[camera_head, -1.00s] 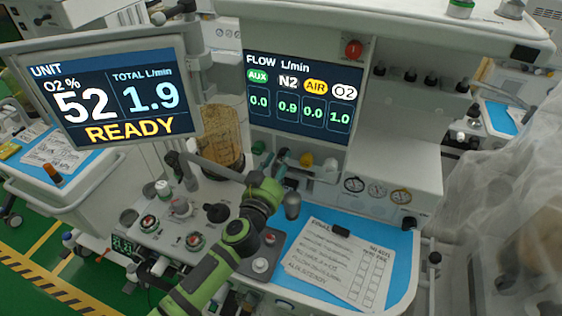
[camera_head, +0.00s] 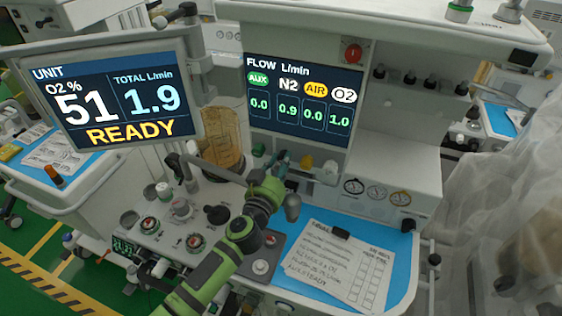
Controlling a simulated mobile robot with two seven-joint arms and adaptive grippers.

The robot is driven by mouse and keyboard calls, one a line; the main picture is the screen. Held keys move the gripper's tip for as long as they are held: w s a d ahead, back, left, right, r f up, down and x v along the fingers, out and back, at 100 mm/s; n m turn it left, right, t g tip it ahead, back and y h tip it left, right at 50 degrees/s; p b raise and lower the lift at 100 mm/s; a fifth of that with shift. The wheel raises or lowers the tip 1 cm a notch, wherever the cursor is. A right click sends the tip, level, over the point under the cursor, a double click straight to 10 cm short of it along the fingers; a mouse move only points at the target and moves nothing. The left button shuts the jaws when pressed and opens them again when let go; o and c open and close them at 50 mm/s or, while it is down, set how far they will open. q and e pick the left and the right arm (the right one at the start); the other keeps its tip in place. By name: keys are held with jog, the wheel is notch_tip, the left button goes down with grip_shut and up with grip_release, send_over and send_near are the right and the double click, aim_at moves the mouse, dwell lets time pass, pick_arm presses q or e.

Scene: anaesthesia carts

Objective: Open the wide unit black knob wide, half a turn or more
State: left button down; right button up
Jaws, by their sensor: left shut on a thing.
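The wide unit is the white machine (camera_head: 395,150) with the flow screen (camera_head: 303,100), which reads AUX 0.0, N2 0.9, AIR 0.0 and O2 1.0. A row of knobs sits below that screen: a green one (camera_head: 258,149) at the left, a yellow one (camera_head: 306,161) and a white one (camera_head: 329,167) at the right. My left gripper (camera_head: 281,160) reaches the place between green and yellow, under the N2 column, and is shut. The black knob there is mostly hidden by the fingers. My right gripper is out of view.
The unit screen (camera_head: 110,100) reads O2 51 %, total 1.9 and READY. Below my arm is a panel with several dials and a black-topped lever (camera_head: 217,214). A checklist sheet (camera_head: 335,265) lies on the blue worktop (camera_head: 403,245) to the right.

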pick_arm(q)
jog(key=shift+r+n+p, duration=0.15)
jog(key=shift+n+p, duration=1.3)
jog(key=shift+n, duration=1.55)
jog(key=shift+w, duration=0.1)
jog(key=c, duration=1.2)
grip_release()
jog(key=v, duration=1.2)
